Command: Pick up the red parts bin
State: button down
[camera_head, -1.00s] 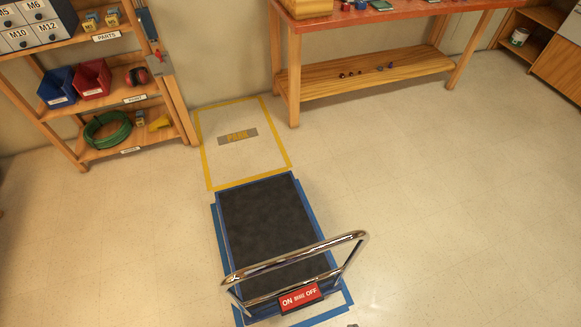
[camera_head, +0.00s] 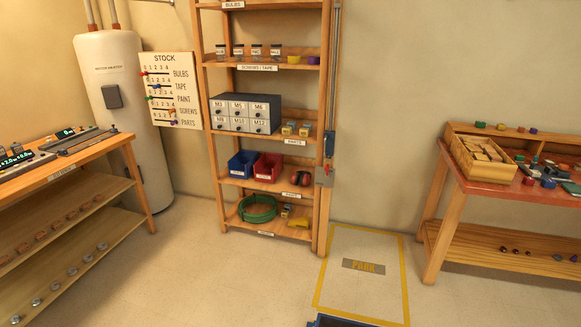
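The red parts bin (camera_head: 268,168) sits on a shelf of the wooden rack (camera_head: 215,165), in the middle of the head view. A blue bin (camera_head: 242,164) stands close on its left, and red ear muffs (camera_head: 301,178) lie to its right on the same shelf. The bin's open front faces the room; what is inside cannot be made out. My gripper is not in view.
Grey drawers (camera_head: 240,115) stand one shelf above, and a green hose coil (camera_head: 258,208) lies one shelf below. A taped floor rectangle marked PARK (camera_head: 363,265) is right of the rack. Benches stand left (camera_head: 95,155) and right (camera_head: 450,195). Floor before the rack is clear.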

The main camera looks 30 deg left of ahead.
aim_at(269, 167)
jog(key=j+u, duration=0.15)
jog(key=u, duration=0.2)
jog(key=j+u, duration=0.15)
jog(key=u, duration=0.25)
jog(key=i+j+u, duration=0.1)
jog(key=j+u, duration=0.2)
jog(key=i+j+u, duration=0.25)
jog(key=j, duration=0.2)
jog(key=i+j+u, duration=0.1)
jog(key=j+u, duration=0.2)
jog(key=i+j+u, duration=0.3)
jog(key=i+j, duration=0.5)
jog(key=i+z, duration=0.85)
jog(key=z, duration=0.15)
jog(key=i+z, duration=0.35)
jog(key=i, duration=1.2)
jog(key=i+l+u, duration=0.15)
jog(key=i, duration=0.25)
jog(key=i+l+u, duration=0.2)
jog(key=i, duration=0.25)
jog(key=i+l+u, duration=0.15)
jog(key=i, duration=0.25)
